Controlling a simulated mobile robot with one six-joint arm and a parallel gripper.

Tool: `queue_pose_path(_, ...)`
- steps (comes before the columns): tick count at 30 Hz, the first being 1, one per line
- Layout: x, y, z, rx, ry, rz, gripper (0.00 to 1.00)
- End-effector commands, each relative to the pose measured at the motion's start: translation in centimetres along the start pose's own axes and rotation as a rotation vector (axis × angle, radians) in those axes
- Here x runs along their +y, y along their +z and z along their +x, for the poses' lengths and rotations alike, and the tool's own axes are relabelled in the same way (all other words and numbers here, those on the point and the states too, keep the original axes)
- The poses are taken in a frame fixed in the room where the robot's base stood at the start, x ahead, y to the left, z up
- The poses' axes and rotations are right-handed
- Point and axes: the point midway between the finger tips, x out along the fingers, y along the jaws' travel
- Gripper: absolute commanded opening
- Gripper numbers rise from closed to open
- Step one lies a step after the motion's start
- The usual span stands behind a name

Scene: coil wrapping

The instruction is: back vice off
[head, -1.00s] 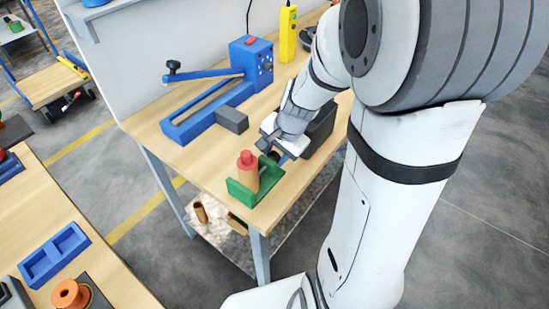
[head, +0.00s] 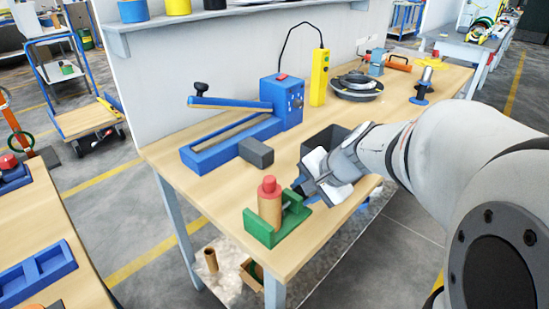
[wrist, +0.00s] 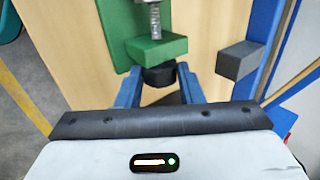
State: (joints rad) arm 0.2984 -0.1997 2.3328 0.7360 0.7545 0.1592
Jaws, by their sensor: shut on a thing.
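A green vice (head: 262,234) stands at the near corner of the workbench. A brown cylinder (head: 270,211) with a red top (head: 269,187) stands upright in it. My gripper (head: 301,190) is at the vice's right side. In the wrist view its blue fingers (wrist: 159,88) are shut on the vice's black knob (wrist: 159,76), just outside the green end block (wrist: 155,49). A grey threaded screw (wrist: 155,18) shows beyond that block. The cylinder is out of the wrist view, so I cannot tell whether the vice jaw touches it.
A grey block (head: 256,153) lies by the blue lever machine (head: 235,140). A dark open bin (head: 325,141) stands just behind my gripper. A yellow control box (head: 319,78) and dark round discs (head: 356,87) are further back. Bare bench top lies left of the vice.

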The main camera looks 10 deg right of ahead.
Motion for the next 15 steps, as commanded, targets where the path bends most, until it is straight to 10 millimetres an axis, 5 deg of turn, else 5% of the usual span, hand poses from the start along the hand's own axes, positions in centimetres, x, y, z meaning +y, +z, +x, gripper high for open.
queue_pose_path(1, 0.01, 0.09, 0.02, -0.003, 0.001, 0.000, 0.19)
queue_pose_path(2, 0.01, 0.09, 0.02, -0.003, 0.001, 0.000, 0.35)
queue_pose_path(6, 0.00, 0.07, 0.01, -0.003, 0.001, 0.000, 0.45)
queue_pose_path(15, -0.36, 0.04, -0.37, -0.004, 0.026, 0.001, 0.45)
